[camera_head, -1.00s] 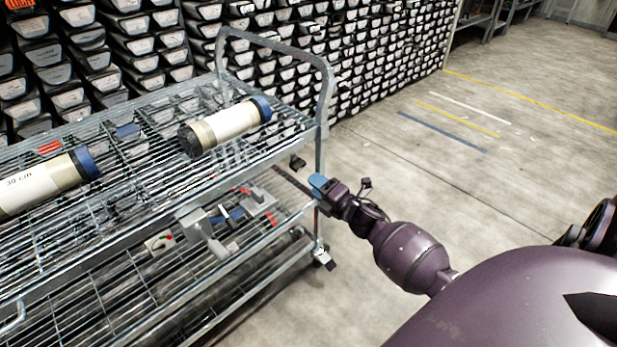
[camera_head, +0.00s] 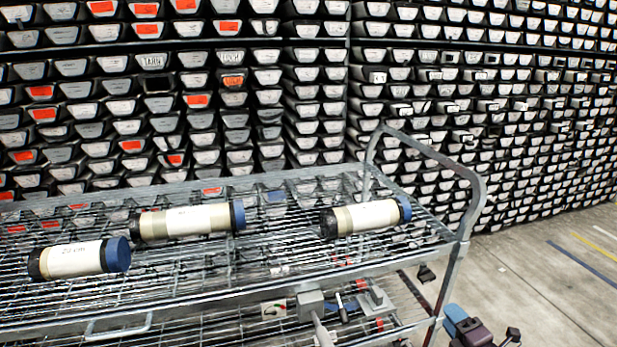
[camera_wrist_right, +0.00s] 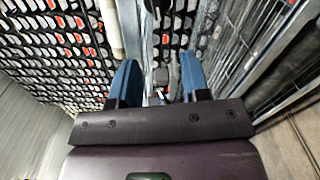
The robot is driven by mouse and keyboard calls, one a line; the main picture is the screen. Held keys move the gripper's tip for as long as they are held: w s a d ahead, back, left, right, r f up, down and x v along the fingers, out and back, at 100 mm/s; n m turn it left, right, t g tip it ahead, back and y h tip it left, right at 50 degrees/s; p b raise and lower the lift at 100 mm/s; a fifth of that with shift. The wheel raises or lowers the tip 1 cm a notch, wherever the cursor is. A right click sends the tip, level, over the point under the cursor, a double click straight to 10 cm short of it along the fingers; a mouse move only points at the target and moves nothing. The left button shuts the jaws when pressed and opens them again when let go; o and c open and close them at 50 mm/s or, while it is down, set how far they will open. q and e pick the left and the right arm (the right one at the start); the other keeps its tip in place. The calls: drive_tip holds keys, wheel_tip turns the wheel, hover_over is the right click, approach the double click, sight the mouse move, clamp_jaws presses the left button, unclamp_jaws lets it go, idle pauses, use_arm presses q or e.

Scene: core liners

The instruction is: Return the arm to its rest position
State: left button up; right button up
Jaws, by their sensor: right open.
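My right gripper (camera_head: 455,318) shows at the lower right edge of the head view, beside the cart's right end. In the right wrist view (camera_wrist_right: 158,85) its two blue fingers stand apart with nothing held between them. Three core liners lie on the cart's top shelf: a short one (camera_head: 75,260) at left, a longer one (camera_head: 190,221) in the middle and one (camera_head: 368,216) at right. Each has a white label, a blue cap at its right end and a dark left end. My left gripper is not in view.
The wire-shelf cart (camera_head: 300,292) has a raised handle (camera_head: 478,190) at its right end. Grey tools (camera_head: 312,300) lie on its lower shelf. Stacked core trays (camera_head: 480,90) fill the wall behind. Open floor (camera_head: 540,280) with painted lines lies to the right.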

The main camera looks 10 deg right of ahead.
use_arm(q)
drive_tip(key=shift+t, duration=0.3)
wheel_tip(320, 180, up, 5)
drive_tip(key=p, duration=0.6)
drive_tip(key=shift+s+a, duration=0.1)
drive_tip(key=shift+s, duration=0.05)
use_arm(e)
drive_tip(key=s+a+m+g, duration=0.2)
drive_tip(key=s+a+m, duration=0.3)
drive_tip(key=s, duration=0.4)
drive_tip(key=s+a+f+m+g, duration=0.1)
drive_tip(key=s+a+m+g, duration=0.1)
drive_tip(key=s+a+m, duration=0.3)
drive_tip(key=s+a+f+m+g+h, duration=0.1)
drive_tip(key=s+a+m+g, duration=0.2)
drive_tip(key=s+m, duration=0.7)
drive_tip(key=s+a, duration=0.2)
drive_tip(key=s, duration=0.2)
drive_tip(key=shift+a, duration=0.35)
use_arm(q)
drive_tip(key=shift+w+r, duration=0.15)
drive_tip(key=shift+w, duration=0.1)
use_arm(e)
drive_tip(key=shift+s+f, duration=0.1)
